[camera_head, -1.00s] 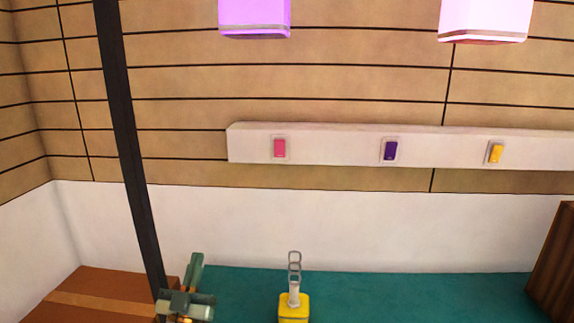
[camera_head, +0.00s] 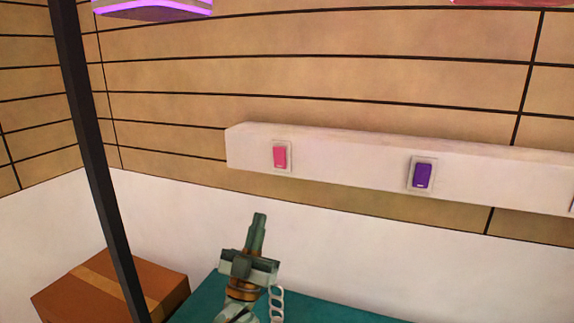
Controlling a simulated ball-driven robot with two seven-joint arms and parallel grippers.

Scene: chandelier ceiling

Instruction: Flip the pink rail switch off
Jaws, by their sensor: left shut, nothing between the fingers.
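The pink switch (camera_head: 280,156) sits on a pale plate near the left end of the white wall rail (camera_head: 350,158). My left gripper (camera_head: 259,218) points up below the pink switch, in front of the white lower wall, and is shut and empty. It looks clear of the switch, with a gap between them in the picture. My right gripper is not in view.
A purple switch (camera_head: 422,175) is on the rail to the right. A dark post (camera_head: 90,150) stands at left. A brown box (camera_head: 75,300) is at lower left, beside a teal surface (camera_head: 318,311). A pale chain (camera_head: 276,303) shows beside my left arm.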

